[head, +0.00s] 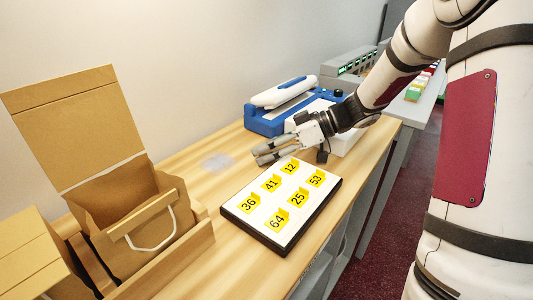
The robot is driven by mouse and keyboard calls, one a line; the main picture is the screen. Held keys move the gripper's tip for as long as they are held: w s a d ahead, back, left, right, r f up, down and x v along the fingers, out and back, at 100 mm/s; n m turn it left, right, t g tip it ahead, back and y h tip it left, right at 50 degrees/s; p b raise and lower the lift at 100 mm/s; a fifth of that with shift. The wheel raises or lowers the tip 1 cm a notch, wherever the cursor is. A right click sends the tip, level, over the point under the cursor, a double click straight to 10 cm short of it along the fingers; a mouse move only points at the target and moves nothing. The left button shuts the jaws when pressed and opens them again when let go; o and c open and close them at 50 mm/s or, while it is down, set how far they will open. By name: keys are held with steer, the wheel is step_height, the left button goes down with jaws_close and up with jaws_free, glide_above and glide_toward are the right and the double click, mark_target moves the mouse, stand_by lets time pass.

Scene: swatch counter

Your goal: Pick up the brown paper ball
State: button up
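I see no brown paper ball in the head view; it may be hidden, and I cannot tell where it is. My gripper (262,155) is over the wooden counter (190,238), at the far left edge of the numbered board. Its two grey fingers point left and show a narrow gap between them. I see nothing held in the gap.
An open brown paper bag (150,225) stands at left in a wooden tray (180,266). A clear patch (217,162) lies mid-counter. A blue-and-white machine (262,120) stands behind.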

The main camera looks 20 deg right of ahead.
steer(key=c, duration=0.4)
